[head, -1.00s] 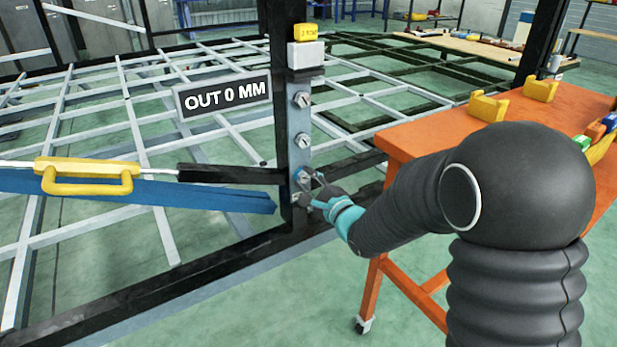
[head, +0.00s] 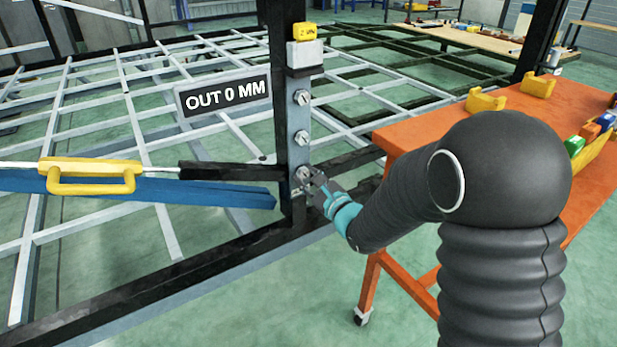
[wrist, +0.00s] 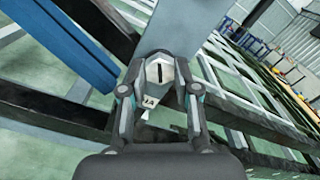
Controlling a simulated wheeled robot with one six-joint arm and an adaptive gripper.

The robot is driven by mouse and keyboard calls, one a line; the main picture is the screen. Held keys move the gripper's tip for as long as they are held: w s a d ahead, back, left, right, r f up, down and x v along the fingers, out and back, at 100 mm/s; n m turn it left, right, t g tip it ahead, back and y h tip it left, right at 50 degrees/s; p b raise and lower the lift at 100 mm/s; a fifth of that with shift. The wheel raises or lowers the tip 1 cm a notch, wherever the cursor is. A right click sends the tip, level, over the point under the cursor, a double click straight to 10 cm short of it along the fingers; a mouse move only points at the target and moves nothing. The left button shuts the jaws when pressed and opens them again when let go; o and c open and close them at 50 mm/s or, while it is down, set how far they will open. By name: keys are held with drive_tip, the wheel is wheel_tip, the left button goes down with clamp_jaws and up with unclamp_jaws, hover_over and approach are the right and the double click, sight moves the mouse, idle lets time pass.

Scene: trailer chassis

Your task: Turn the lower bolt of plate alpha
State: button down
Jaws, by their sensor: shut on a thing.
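The grey plate (head: 300,118) stands upright on a black post, with several bolts in a vertical row. The upper bolt (head: 302,97) and middle bolt (head: 302,138) are clear of my gripper. My gripper (head: 313,180) is at the lower bolt (head: 302,173), near the plate's bottom end. In the wrist view, my gripper (wrist: 161,88) has its two fingers on either side of the hex bolt head (wrist: 159,72), shut on it. The head has a dark slot mark, and a small tag lettered "1A" (wrist: 150,101) shows below it.
A sign reading "OUT 0 MM" (head: 223,96) is left of the plate. A yellow-handled bar (head: 90,176) runs to the post at left. An orange table (head: 430,135) with yellow holders stands right, close to my arm.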

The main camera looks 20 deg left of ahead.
drive_tip(key=shift+s+f, duration=0.1)
drive_tip(key=shift+f, duration=0.15)
drive_tip(key=c, duration=0.8)
unclamp_jaws()
drive_tip(key=shift+c, duration=0.2)
drive_tip(key=shift+r, duration=0.15)
drive_tip(key=shift+d, duration=0.1)
drive_tip(key=v, duration=1.2)
